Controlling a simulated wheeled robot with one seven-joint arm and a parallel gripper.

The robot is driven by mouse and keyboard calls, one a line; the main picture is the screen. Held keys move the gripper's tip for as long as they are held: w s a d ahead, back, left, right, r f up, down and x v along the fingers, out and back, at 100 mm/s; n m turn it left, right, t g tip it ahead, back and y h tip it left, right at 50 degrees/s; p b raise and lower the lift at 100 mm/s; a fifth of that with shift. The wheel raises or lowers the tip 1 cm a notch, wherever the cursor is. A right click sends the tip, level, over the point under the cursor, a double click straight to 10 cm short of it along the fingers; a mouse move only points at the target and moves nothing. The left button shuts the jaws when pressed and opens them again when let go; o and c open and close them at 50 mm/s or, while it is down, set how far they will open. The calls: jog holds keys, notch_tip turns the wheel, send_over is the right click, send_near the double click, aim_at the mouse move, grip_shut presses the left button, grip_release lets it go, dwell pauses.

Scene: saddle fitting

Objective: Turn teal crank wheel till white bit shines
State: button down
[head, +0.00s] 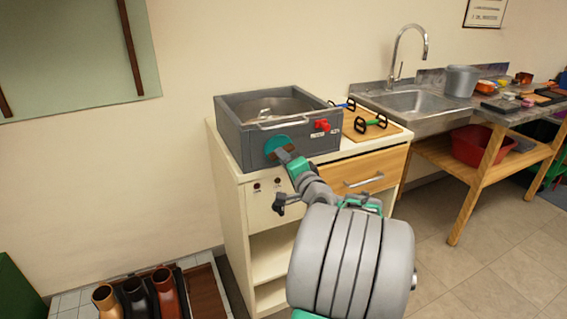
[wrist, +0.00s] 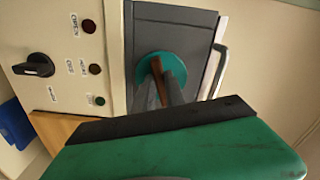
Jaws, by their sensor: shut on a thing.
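The teal crank wheel (head: 276,146) is a round disc on the front of a grey box-shaped machine (head: 240,138). It also shows in the wrist view (wrist: 148,66), with a brown handle (wrist: 181,72) standing out from it. My gripper (head: 284,157) is at the wheel, its two grey fingers shut on the handle. The fingertips also show in the wrist view (wrist: 164,82) and hide part of the wheel and handle. On the cream panel are small dark red lamps (wrist: 89,26) and a green one (wrist: 99,101). I cannot make out a lit white part.
A black rotary knob (wrist: 37,67) sits on the cabinet panel (head: 270,208). A red valve-like part (head: 322,125) and a bar handle (head: 283,120) are on the machine. A sink (head: 412,99) stands further right.

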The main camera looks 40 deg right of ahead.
dwell(0.4)
jog(key=c, duration=1.4)
grip_release()
jog(key=v, duration=0.7)
jog(key=shift+s, duration=0.4)
jog(key=shift+a, duration=0.15)
